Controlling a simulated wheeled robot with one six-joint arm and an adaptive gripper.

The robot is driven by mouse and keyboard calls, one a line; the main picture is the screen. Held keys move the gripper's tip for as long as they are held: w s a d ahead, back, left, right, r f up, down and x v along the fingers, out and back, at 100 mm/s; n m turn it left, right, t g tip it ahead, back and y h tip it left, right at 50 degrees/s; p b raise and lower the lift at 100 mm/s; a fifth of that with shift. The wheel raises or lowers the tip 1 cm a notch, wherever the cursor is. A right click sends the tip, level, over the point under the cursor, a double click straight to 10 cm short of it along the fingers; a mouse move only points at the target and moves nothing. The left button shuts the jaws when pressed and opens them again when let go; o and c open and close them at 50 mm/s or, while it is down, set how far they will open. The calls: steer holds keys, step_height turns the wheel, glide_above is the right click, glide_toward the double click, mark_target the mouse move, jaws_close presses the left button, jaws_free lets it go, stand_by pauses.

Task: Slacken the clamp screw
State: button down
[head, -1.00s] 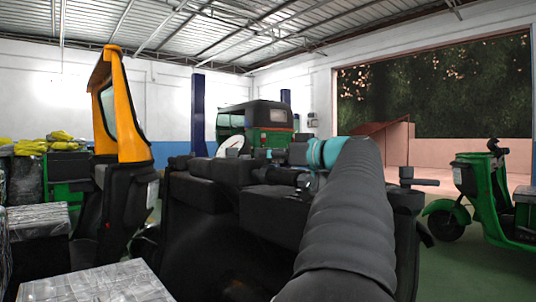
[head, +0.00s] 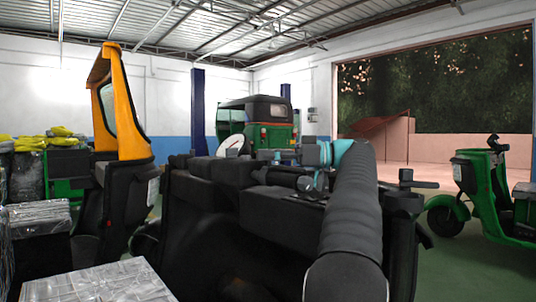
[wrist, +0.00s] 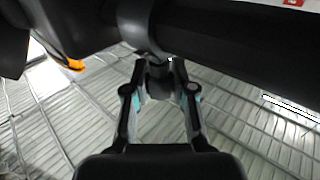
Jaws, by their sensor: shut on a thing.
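In the wrist view my gripper (wrist: 159,74) has its two fingers closed in on the dark clamp screw (wrist: 158,82), which hangs under a black clamp band (wrist: 140,24). The band goes around a dark bar (wrist: 225,38) that crosses the top of the picture. The fingers hold the screw from both sides and hide part of it. How far the screw is turned cannot be told. In the head view my arm covers much of the right middle, and the fingers and screw cannot be made out.
A dark vehicle body (head: 215,228) fills the head view's middle, with a yellow-framed part (head: 127,115) at left. A silver-topped box (head: 95,285) is close at lower left. A green scooter (head: 480,195) stands right, and a green rickshaw (head: 270,130) is behind.

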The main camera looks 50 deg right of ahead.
steer(key=shift+n+g+y, duration=0.4)
steer(key=shift+y, duration=0.1)
steer(key=c, duration=0.9)
jaws_free()
steer(key=shift+c, duration=0.2)
